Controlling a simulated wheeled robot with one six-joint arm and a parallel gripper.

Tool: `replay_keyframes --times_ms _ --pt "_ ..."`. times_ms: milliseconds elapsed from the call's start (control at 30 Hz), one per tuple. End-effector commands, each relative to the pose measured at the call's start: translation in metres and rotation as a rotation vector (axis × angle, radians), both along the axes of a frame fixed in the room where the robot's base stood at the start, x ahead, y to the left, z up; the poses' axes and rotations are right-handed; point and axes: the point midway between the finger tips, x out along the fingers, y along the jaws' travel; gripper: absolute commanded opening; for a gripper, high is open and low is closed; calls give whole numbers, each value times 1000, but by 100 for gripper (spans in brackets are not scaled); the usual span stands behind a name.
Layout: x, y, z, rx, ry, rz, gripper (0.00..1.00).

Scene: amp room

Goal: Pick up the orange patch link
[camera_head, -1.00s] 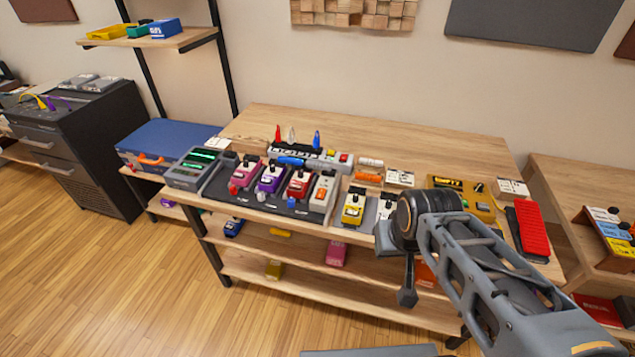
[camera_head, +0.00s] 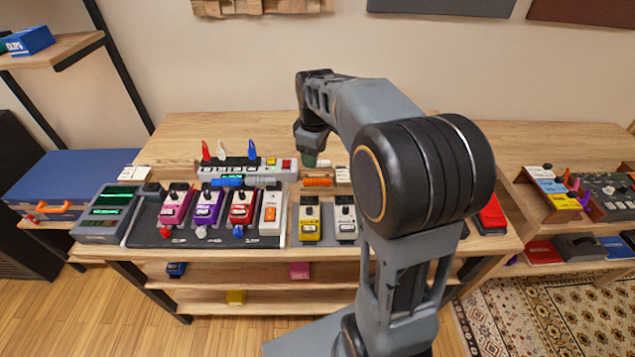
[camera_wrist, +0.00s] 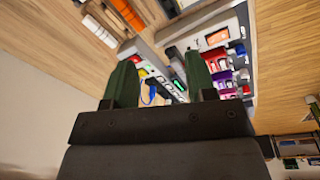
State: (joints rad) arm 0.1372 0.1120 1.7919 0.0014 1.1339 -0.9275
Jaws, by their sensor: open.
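The orange patch link (camera_head: 318,182), a short ribbed cylinder, lies on the wooden bench behind the yellow and white pedals. A ribbed orange piece that looks like it also shows at the upper left of the wrist view (camera_wrist: 127,13). My gripper (camera_head: 312,160) is above and just behind the link in the head view, clear of it, pointing down at a tilt. In the wrist view its two dark green fingers (camera_wrist: 163,75) are spread apart with nothing between them.
A blue link (camera_head: 227,182) and a grey link (camera_head: 263,181) lie to the left, by a control strip (camera_head: 240,167) with upright coloured levers. A pedalboard (camera_head: 155,228) with several pedals is in front. The bench back (camera_head: 180,130) is clear.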

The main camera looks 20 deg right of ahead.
Motion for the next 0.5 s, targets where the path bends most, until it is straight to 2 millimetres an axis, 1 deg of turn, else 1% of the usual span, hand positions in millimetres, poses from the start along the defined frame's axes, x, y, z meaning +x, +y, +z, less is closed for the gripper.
replay_keyframes --times_ms 33,100,200,300,367,500 --pt "17 -10 -9 -4 26 66 51" --pt "35 -21 -16 -8 50 155 51" --pt "53 -34 -27 -9 77 259 51" --pt "65 -43 -35 -8 94 330 51" --pt "69 -46 -41 -7 101 357 51" --pt "73 -50 -64 -5 110 386 51"
